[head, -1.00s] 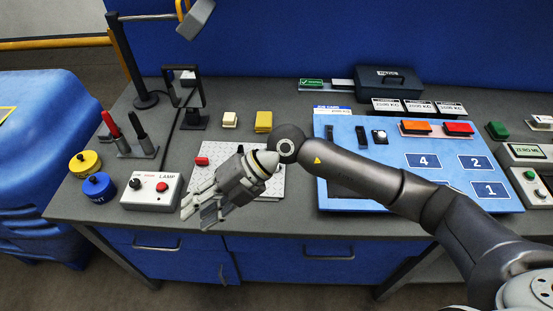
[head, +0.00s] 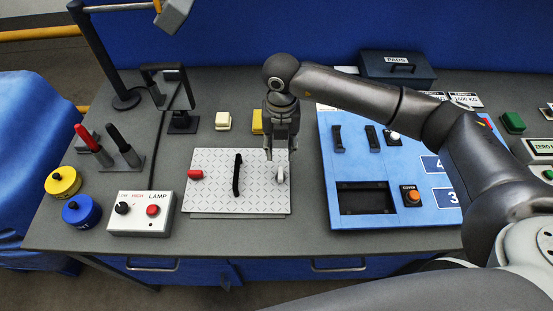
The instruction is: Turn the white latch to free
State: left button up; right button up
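The white latch (head: 280,176) is a small pale piece at the right side of a light diamond-patterned plate (head: 212,201) on the bench. My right gripper (head: 281,156) points down right over the latch. Its fingers look apart, with the latch at or just below the fingertips. Whether they touch it cannot be told. The fingers partly hide the latch's upper end. A black handle (head: 237,175) stands upright in the middle of the plate, and a red knob (head: 195,174) is at its left. My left gripper is not in view.
A lamp box (head: 142,212) stands left of the plate, with yellow (head: 63,181) and blue (head: 81,210) weights beyond. A blue panel (head: 350,170) lies close on the right. White (head: 223,121) and yellow (head: 257,122) blocks sit behind the plate.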

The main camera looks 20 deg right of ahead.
jog(key=p, duration=0.2)
send_over(281, 174)
jog(key=f, duration=0.5)
jog(key=shift+s+f, duration=0.15)
jog(key=shift+s, duration=0.05)
jog(key=f, duration=0.1)
jog(key=f+p, duration=0.1)
jog(key=f, duration=0.1)
jog(key=shift+w, duration=0.3)
jog(key=shift+f, duration=0.8)
jog(key=shift+c, duration=0.2)
jog(key=c, duration=0.4)
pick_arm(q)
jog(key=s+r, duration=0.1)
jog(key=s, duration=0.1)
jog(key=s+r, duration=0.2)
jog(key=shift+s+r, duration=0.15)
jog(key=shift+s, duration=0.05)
pick_arm(e)
grip_shut()
